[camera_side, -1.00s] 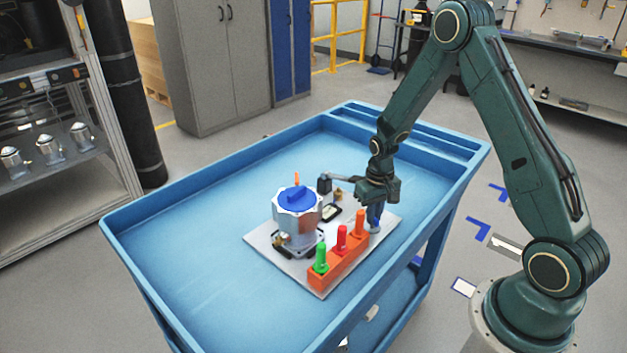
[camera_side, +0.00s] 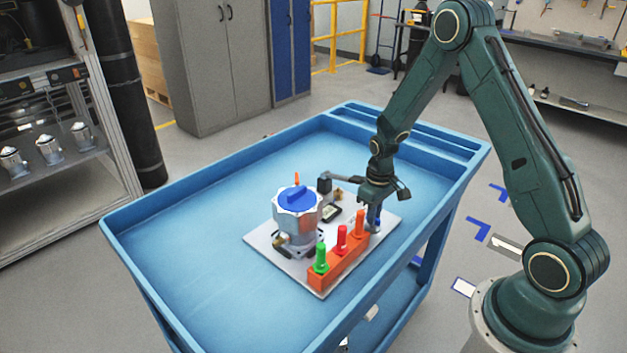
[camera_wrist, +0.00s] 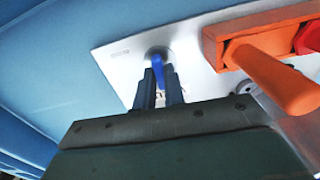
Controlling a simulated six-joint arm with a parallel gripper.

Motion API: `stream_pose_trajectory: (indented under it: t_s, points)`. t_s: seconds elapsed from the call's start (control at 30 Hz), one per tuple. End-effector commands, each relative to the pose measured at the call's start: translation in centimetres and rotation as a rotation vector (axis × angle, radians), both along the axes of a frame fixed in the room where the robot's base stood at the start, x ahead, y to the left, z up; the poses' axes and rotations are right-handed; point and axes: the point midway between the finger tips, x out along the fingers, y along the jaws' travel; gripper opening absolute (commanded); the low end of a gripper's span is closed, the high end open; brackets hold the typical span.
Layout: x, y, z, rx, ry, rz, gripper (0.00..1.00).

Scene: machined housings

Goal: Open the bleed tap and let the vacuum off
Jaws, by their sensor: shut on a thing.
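The bleed tap, with a blue lever handle, stands on the metal base plate (camera_side: 288,265) near its right corner. My gripper (camera_side: 375,219) reaches down over it in the side view, which mostly hides the tap. In the wrist view the blue handle (camera_wrist: 157,71) sits between the two dark fingers of my gripper (camera_wrist: 159,88), which are shut on it. The silver housing (camera_side: 297,222) with a blue cap knob (camera_side: 297,197) stands upright on the plate, left of my gripper.
An orange block (camera_side: 340,264) with green (camera_side: 320,258), red (camera_side: 341,238) and orange (camera_side: 360,224) pegs runs along the plate's front edge, close to my gripper. A dark gauge-like part (camera_side: 331,212) lies behind. The blue cart (camera_side: 185,262) is bare around the plate.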

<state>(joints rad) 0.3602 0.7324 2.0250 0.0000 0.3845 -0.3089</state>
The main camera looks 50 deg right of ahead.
Motion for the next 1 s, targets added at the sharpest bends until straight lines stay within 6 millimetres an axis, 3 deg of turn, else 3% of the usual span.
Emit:
stream_pose_trajectory:
  t_s: [0.03, 0.13, 0.63, 1.0]
  points:
    - [0.0, 0.0, 0.1, 0.0, -0.001, 0.0, 0.13]
    - [0.0, 0.0, 0.1, 0.0, -0.001, -0.001, 0.32]
    - [0.0, 0.0, 0.6, 0.0, -0.001, -0.001, 0.33]
    - [0.1, 0.0, 4.4, -0.001, -0.004, -0.001, 0.33]
